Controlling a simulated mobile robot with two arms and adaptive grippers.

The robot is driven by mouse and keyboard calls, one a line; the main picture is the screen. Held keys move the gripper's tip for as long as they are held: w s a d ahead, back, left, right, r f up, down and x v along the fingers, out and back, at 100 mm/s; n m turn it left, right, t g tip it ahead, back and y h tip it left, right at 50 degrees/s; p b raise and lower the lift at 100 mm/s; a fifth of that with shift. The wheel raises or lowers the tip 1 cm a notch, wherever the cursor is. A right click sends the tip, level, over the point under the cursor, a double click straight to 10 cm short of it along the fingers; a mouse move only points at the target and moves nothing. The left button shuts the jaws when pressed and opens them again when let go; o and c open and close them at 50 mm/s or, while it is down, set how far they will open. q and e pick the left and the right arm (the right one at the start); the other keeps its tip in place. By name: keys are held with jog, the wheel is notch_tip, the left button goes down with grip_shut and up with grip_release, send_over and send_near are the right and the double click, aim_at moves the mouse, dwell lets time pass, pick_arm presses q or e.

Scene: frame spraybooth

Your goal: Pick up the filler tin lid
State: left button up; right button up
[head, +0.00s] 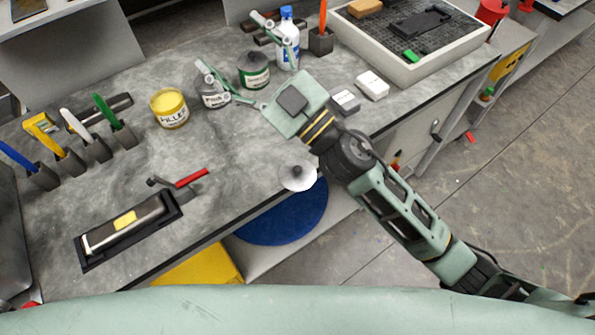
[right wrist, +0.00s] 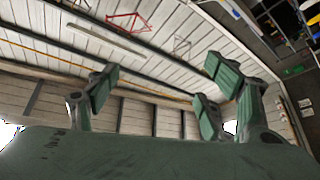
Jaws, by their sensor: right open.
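A yellow tin marked FILLER (head: 170,110) stands upright on the grey bench, left of centre. Its top looks yellow; I cannot tell whether that is a lid or filler. A white round disc with a grey knob (head: 297,178), lid-like, is at the bench's front edge. My right gripper (head: 236,48) is over the back of the bench, right of the tin and apart from it. Its fingers are spread and empty; they also show in the right wrist view (right wrist: 155,95), pointing up toward the ceiling. My left gripper is not in view.
A grey tin (head: 212,93), a green-labelled tin (head: 254,70) and a blue-capped bottle (head: 287,40) stand near my right fingers. Tools in holders and a black tray (head: 88,262) are at left. A blue round seat (head: 285,215) is below the front edge.

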jog(key=s+a+n+g+y, duration=0.3)
jog(key=s+a+n+g, duration=0.25)
jog(key=n+g, duration=0.25)
jog(key=s+a+f+n+g+h, duration=0.1)
jog(key=s+a+f+n+g, duration=0.25)
jog(key=g, duration=0.25)
jog(key=n+h, duration=0.3)
jog(key=h, duration=1.5)
send_near(302, 174)
jog(key=shift+w+a+g, duration=0.2)
jog(key=shift+a+g, duration=0.1)
jog(key=shift+a, duration=0.05)
jog(key=shift+w+d+f+p, duration=0.1)
jog(key=shift+d+f+p, duration=0.1)
jog(key=shift+f+p, duration=0.1)
jog(key=f+p, duration=0.1)
jog(key=f, duration=0.1)
jog(key=a+f+p, duration=0.1)
jog(key=f, duration=0.1)
jog(key=f+p, duration=0.1)
jog(key=f, duration=0.1)
jog(key=shift+s+a, duration=0.2)
jog(key=shift+s, duration=0.1)
jog(key=shift+f, duration=0.45)
jog(key=shift+c, duration=0.3)
